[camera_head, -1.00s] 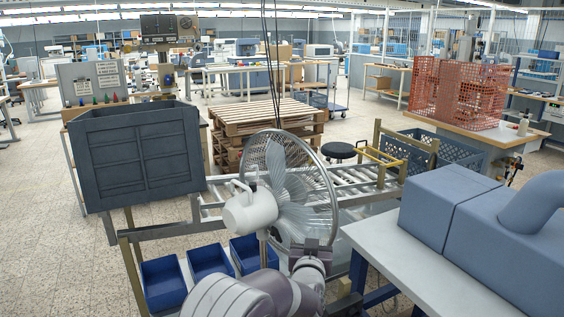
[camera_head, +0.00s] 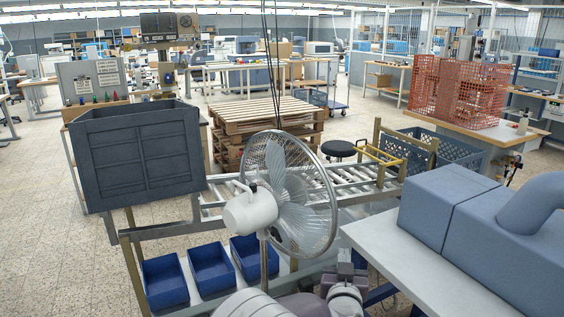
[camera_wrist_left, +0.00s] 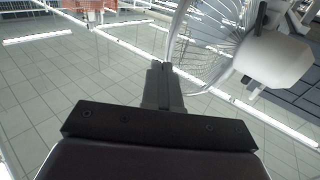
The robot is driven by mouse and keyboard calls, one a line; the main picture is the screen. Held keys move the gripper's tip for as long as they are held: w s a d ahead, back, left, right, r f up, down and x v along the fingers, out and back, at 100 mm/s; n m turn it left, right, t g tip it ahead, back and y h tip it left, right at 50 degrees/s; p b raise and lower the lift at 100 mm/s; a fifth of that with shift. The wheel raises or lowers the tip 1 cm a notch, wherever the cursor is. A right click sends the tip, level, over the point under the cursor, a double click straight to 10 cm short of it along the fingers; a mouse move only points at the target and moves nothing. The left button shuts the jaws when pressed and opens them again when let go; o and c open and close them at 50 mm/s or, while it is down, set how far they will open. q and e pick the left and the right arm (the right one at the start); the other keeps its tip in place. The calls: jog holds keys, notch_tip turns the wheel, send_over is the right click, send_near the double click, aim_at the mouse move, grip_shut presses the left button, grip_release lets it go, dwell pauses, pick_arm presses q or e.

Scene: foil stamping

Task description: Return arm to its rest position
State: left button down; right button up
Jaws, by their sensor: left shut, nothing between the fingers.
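My left gripper (camera_head: 345,268) is low in the head view, right of the fan's stand, with my arm coming in from the bottom edge. In the left wrist view the fingers (camera_wrist_left: 163,85) are together and hold nothing. A pedestal fan with a white motor housing (camera_head: 250,208) and a wire cage stands just beyond my arm in the head view. The fan's motor housing (camera_wrist_left: 272,62) also shows at the upper right of the left wrist view, apart from the fingers. My right gripper is not in view.
A grey bench (camera_head: 405,262) with a blue-grey machine (camera_head: 490,235) stands at the right. A dark crate (camera_head: 138,158) sits at the left end of a roller conveyor (camera_head: 325,190). Blue bins (camera_head: 211,269) lie on a shelf below. Pallets (camera_head: 258,118) are stacked behind.

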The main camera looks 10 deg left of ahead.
pick_arm(q)
jog(key=s+d+f+m+g+h, duration=0.1)
jog(key=s+f+g+h, duration=0.1)
jog(key=s+f+g, duration=0.3)
jog(key=s+f+m+g+h, duration=0.1)
jog(key=s+f+m+g, duration=0.15)
jog(key=f, duration=0.45)
jog(key=s+a+f+g, duration=0.2)
jog(key=s+a+g, duration=0.2)
jog(key=s+a, duration=0.15)
jog(key=s+a+r+n+g+y, duration=0.3)
jog(key=s+a+g, duration=0.2)
jog(key=s+a, duration=1.2)
jog(key=shift+a, duration=1)
jog(key=shift+n, duration=0.25)
